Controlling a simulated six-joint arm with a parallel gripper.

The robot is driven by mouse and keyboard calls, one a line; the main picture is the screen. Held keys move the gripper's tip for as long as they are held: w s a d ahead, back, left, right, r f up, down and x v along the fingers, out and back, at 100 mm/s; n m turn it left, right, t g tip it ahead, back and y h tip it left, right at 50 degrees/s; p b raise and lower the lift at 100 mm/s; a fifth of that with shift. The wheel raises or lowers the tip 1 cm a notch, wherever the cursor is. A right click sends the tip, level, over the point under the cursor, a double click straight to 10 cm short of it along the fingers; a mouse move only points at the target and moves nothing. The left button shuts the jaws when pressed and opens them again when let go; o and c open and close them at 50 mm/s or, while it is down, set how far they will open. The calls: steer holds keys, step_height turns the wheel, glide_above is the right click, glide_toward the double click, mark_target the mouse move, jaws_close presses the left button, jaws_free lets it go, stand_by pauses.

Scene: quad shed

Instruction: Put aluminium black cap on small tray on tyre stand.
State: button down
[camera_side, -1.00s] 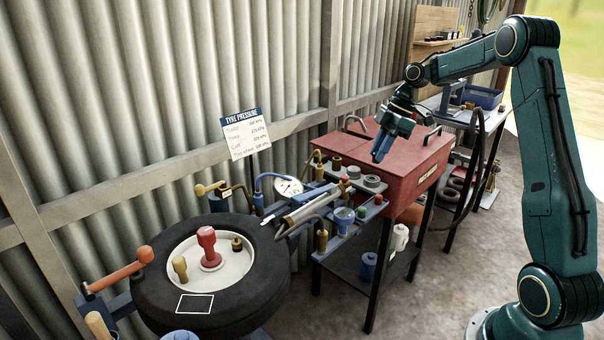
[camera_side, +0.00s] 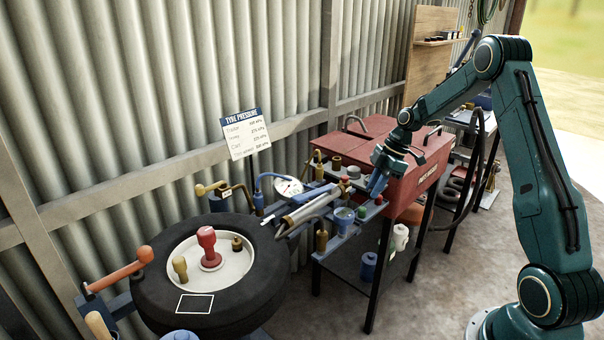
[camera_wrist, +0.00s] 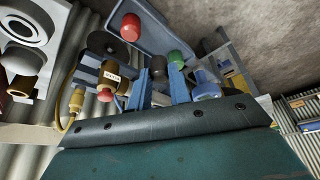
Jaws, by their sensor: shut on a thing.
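My gripper (camera_side: 376,186) is low at the right end of the blue tool rail, its fingers pointing down. In the wrist view its two blue fingers (camera_wrist: 160,72) close around a small dark piece (camera_wrist: 158,68), taken to be the black cap. The fingers hide most of it, and whether it still touches the rail cannot be told. The tyre (camera_side: 262,285) lies flat at the left of the side view. A dark, white-edged square (camera_side: 195,303) lies on its near side; whether this is the small tray is unclear.
The pale wheel centre (camera_side: 225,278) holds a red knob (camera_side: 207,240) and brass pieces. Near my fingers are a red cap (camera_wrist: 130,27), a green cap (camera_wrist: 175,58) and a blue cap (camera_wrist: 207,89). A red toolbox (camera_side: 425,165) stands behind; a gauge (camera_side: 288,187) is left.

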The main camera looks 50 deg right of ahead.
steer(key=shift+f, duration=1.9)
steer(key=c, duration=1.3)
jaws_free()
steer(key=shift+f, duration=0.15)
steer(key=v, duration=1.2)
